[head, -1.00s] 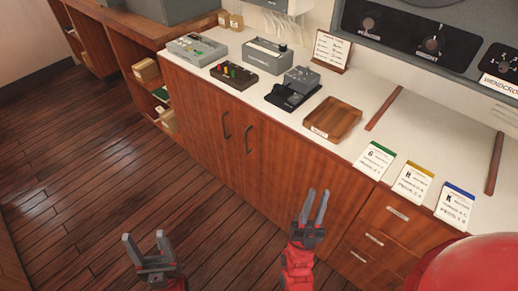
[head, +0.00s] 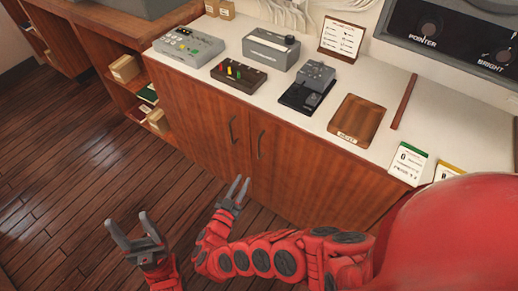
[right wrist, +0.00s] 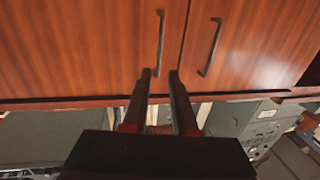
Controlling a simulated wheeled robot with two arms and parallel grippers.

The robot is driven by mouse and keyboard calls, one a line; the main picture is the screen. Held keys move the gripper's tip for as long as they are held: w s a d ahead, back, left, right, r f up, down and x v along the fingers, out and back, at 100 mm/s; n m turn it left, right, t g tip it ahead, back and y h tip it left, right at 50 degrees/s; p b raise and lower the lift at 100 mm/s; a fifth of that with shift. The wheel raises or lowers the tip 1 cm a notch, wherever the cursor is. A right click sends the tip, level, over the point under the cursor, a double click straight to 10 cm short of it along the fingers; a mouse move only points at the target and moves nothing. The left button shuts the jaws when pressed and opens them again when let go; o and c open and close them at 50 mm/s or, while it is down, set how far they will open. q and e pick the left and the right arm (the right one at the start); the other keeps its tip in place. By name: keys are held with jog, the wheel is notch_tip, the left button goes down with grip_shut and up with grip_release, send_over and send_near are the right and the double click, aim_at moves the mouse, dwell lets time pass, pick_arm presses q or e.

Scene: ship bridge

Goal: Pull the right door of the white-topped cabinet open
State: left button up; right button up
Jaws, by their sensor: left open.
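The white-topped cabinet has two brown wooden doors, both shut. The right door (head: 300,175) has a dark vertical handle (head: 259,145) near its left edge; the left door (head: 195,110) has a matching handle (head: 233,130). My right gripper (head: 242,181) is open and empty, in front of the doors and below the handles in the head view. The right wrist view looks upside down; the right door's handle (right wrist: 160,42) appears left there, beyond the open fingertips (right wrist: 159,73) and apart from them. My left gripper (head: 126,218) is open and empty over the floor.
The white top (head: 400,125) holds several grey devices, a dark lever box (head: 236,76), a wooden tray (head: 356,118) and cards (head: 408,160). Open shelves (head: 115,60) stand at the left. The wooden floor (head: 85,170) before the doors is clear.

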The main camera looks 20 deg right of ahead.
aim_at(259, 157)
jog(key=b+x, duration=0.1)
jog(key=x, duration=1.4)
jog(key=shift+w+d+b, duration=0.2)
jog(key=shift+w+b, duration=0.1)
jog(key=shift+b, duration=0.05)
grip_shut()
dwell(0.5)
